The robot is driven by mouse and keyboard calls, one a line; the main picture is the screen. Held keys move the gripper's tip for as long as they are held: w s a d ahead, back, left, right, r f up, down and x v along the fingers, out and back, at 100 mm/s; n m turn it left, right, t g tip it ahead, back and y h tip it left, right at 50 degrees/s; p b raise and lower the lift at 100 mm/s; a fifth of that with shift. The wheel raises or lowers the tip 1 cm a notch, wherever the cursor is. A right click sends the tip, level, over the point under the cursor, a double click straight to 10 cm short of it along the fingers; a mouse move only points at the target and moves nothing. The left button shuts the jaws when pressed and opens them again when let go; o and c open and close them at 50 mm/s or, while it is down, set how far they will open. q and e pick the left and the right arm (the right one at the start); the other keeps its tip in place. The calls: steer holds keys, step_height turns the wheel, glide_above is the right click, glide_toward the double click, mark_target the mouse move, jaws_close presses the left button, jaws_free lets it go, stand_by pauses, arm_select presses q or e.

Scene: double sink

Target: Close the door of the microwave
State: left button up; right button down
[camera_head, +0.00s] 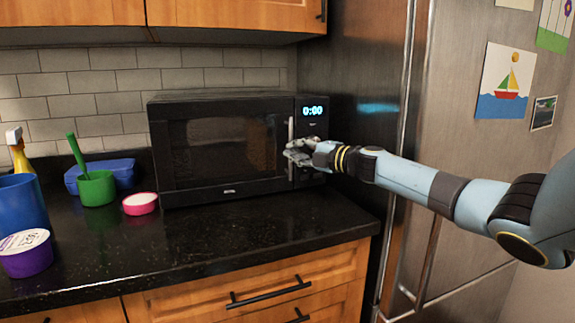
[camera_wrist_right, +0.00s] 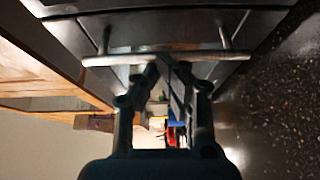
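The black microwave (camera_head: 225,148) stands on the counter against the tiled wall. Its door (camera_head: 215,150) looks flush with the body; I cannot tell whether a small gap is left. The upright silver handle (camera_head: 291,145) is at the door's right side, and it also crosses the top of the right wrist view (camera_wrist_right: 120,60). My right gripper (camera_head: 292,153) is at the handle, in front of the door's right edge. In the right wrist view its fingertips (camera_wrist_right: 165,65) come together right at the handle, seemingly not around it. Contact is unclear. My left gripper is out of view.
A steel fridge (camera_head: 385,100) stands close on the right, behind my right arm. A pink-rimmed bowl (camera_head: 140,204), green cup (camera_head: 97,188), blue box (camera_head: 117,174) and purple tub (camera_head: 27,254) are on the left. The counter (camera_head: 220,235) before the microwave is clear.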

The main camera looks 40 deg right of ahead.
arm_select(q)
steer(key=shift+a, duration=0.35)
arm_select(e)
steer(key=s+r, duration=0.1)
steer(key=s, duration=0.6)
steer(key=shift+s+d, duration=0.3)
steer(key=shift+d, duration=0.15)
